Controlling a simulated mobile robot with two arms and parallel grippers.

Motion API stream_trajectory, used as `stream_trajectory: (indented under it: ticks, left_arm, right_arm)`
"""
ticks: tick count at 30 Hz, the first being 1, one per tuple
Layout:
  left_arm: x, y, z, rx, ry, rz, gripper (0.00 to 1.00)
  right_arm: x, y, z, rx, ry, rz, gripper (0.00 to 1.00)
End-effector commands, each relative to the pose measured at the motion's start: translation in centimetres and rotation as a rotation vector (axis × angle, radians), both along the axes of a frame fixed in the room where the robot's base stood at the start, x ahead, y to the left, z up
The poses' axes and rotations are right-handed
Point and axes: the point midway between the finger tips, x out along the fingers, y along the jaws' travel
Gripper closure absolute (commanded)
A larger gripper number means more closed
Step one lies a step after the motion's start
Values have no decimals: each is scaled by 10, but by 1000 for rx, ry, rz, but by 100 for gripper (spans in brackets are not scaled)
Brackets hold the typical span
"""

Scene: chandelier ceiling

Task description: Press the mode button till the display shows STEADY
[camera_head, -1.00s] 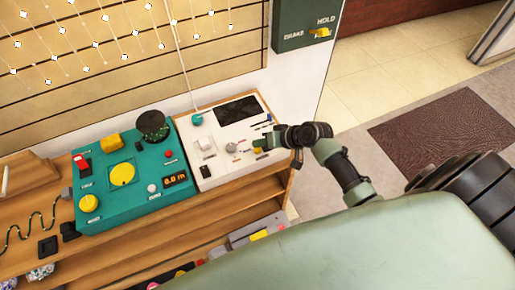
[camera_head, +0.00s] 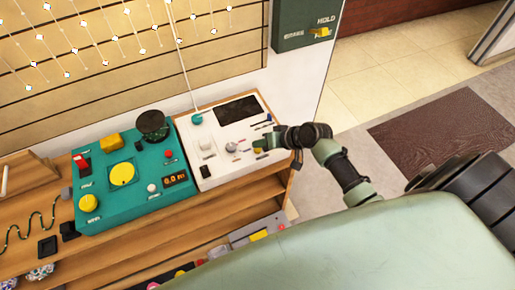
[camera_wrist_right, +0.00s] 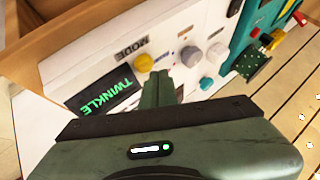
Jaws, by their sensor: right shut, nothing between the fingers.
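The yellow mode button (camera_wrist_right: 144,63) sits beside the MODE lettering on the white control panel (camera_wrist_right: 70,62). The panel's black display (camera_wrist_right: 105,90) reads TWINKLE in green in the right wrist view; in the head view the display (camera_head: 237,110) looks dark. My right gripper (camera_head: 262,146) is shut and empty over the right side of the panel. In the right wrist view its fingertips (camera_wrist_right: 162,76) are close beside the yellow button, and I cannot tell whether they touch it. My left gripper is not in view.
The panel also carries a teal knob (camera_head: 197,118), a white knob (camera_head: 206,143) and a black rocker (camera_head: 206,159). A teal control box (camera_head: 110,205) stands directly left on the wooden shelf. A dark green wall box (camera_head: 305,25) hangs above right. Floor to the right is open.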

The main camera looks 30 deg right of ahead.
Motion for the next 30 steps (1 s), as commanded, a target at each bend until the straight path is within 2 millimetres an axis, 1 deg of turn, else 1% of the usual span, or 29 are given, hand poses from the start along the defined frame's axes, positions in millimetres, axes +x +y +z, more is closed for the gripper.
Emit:
stream_trajectory:
  ticks: [3,14,30]
  left_arm:
    - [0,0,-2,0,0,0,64]
    - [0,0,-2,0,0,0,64]
    - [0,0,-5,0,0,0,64]
  right_arm:
    - [0,0,-4,0,0,0,100]
    - [0,0,-4,0,1,1,100]
    - [0,0,-11,0,2,1,100]
